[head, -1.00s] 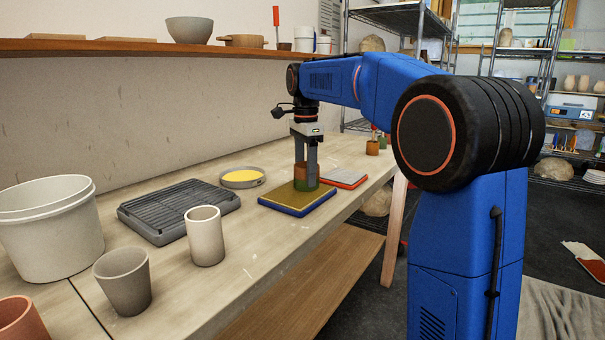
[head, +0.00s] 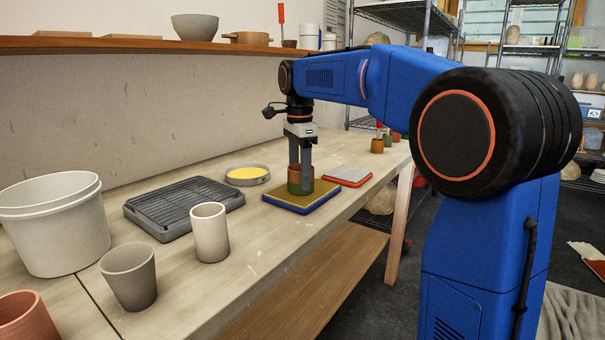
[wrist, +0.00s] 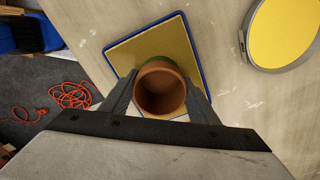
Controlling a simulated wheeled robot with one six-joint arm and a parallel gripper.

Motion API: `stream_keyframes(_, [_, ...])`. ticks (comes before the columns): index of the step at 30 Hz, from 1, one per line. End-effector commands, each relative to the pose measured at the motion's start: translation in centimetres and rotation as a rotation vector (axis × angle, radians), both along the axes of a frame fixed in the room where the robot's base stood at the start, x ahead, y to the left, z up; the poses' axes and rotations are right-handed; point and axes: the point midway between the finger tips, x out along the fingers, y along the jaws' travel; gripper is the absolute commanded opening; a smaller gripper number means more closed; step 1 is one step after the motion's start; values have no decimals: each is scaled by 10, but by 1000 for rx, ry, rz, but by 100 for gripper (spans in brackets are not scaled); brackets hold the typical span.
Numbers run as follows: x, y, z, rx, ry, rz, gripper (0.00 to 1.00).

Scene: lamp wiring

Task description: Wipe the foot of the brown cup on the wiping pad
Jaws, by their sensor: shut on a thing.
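The brown cup (head: 308,186) is upright over the wiping pad (head: 276,194), which has a tan top and a blue edge. A green area shows on the cup's side in the head view. My gripper (head: 301,170) points straight down and is shut on the cup. In the wrist view the open mouth of the brown cup (wrist: 160,88) sits between my two fingers, with the pad (wrist: 147,52) below it. The foot appears to be on the pad; the contact itself is hidden.
A grey dish with a yellow inside (head: 247,174) and a dark slatted tray (head: 180,207) lie to the left. A red-edged grey pad (head: 347,178) lies to the right. A cream cup (head: 210,232), a taupe cup (head: 130,277) and a white bucket (head: 55,230) stand nearer.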

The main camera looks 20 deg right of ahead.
Motion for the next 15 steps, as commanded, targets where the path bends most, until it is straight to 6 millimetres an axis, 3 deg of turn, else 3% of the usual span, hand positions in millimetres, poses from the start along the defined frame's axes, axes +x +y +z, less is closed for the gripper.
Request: stream_keyframes(15, [-17,23,-2,0,2,0,29])
